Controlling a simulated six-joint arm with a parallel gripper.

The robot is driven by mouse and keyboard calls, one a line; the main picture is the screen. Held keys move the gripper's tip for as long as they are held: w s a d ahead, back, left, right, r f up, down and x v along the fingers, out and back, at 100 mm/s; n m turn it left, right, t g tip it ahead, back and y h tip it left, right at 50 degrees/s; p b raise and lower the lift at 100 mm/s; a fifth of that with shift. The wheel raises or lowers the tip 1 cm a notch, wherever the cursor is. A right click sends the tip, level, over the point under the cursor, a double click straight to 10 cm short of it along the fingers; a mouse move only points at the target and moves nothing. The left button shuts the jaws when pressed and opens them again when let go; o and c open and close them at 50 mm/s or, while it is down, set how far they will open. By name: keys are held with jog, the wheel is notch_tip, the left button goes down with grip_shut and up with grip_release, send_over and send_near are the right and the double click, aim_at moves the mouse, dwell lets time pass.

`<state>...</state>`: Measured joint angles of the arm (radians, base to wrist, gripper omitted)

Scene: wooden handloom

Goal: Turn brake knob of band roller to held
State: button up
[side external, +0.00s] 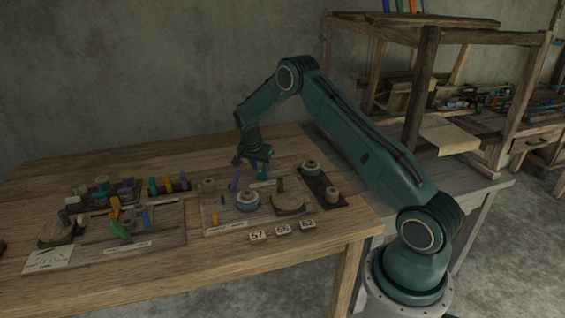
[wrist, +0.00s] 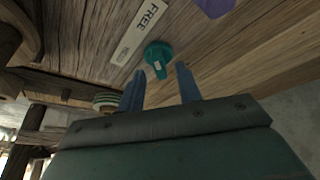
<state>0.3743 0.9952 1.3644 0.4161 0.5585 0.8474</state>
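The brake knob (wrist: 158,54) is teal and round, with a small white mark on it, and shows in the wrist view just beyond my fingertips. A pale label plate (wrist: 140,30) beside it reads FREE at one end; the smaller lettering at its other end is too small to read surely. The teal knob (side external: 270,178) also shows in the side view, below my gripper (side external: 253,162). In the wrist view my gripper (wrist: 158,74) is open and empty, its two fingers apart and pointing toward the knob. I cannot tell which setting the white mark indicates.
A purple piece (wrist: 214,6) is at the top of the wrist view. A round spool (side external: 247,200) and a dark strip with rollers (side external: 321,186) stand near the knob. Several coloured pegs and number tiles (side external: 282,229) lie on the wooden table (side external: 80,285).

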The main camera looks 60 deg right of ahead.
jog(key=shift+d+f, duration=0.25)
jog(key=shift+f, duration=0.4)
grip_shut()
